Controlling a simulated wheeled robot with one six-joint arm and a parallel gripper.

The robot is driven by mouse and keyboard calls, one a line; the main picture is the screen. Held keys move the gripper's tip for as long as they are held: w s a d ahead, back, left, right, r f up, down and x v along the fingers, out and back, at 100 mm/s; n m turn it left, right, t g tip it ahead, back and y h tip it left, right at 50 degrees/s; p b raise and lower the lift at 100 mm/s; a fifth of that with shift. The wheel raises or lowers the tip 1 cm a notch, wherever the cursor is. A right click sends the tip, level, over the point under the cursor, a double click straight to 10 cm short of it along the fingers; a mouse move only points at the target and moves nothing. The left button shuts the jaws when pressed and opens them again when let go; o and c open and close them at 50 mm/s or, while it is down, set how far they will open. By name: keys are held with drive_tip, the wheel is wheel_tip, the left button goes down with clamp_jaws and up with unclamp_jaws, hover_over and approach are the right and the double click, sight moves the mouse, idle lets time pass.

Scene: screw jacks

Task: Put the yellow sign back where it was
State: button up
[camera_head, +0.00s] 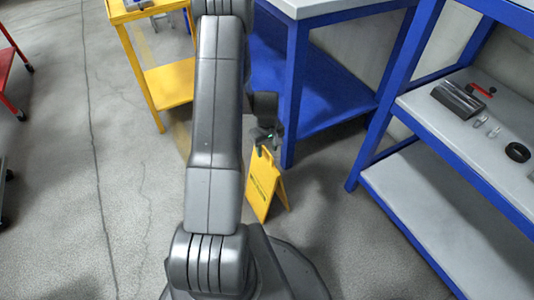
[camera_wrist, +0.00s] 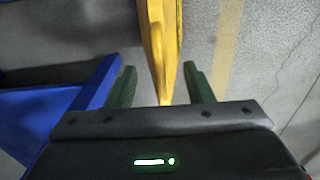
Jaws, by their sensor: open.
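The yellow sign (camera_head: 263,187) stands upright on the floor as a folded A-frame, with a handle opening at its top, close to the leg of a blue table. My gripper (camera_head: 264,142) is right at the top of the sign, partly behind my own arm. In the wrist view my gripper (camera_wrist: 160,85) is open, with its two green fingers apart. The top of the yellow sign (camera_wrist: 157,45) lies between the fingers, with a gap to each side. I cannot tell whether any part touches it.
The blue table (camera_head: 297,90) stands just behind the sign. A blue shelf (camera_head: 440,205) on the right holds a dark block (camera_head: 458,99), a black ring (camera_head: 517,152) and small parts. A yellow cart (camera_head: 168,85) is behind my arm. The floor at left is mostly clear.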

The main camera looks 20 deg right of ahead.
sight(267, 161)
wheel_tip(267, 161, up, 6)
drive_tip(key=shift+r+p, duration=0.1)
drive_tip(key=shift+p, duration=0.6)
wheel_tip(267, 161, down, 12)
drive_tip(key=b, duration=0.4)
drive_tip(key=shift+f, duration=0.2)
drive_tip(key=shift+r, duration=0.3)
drive_tip(key=shift+r+p, duration=0.65)
drive_tip(key=shift+r, duration=1)
drive_tip(key=shift+f, duration=0.15)
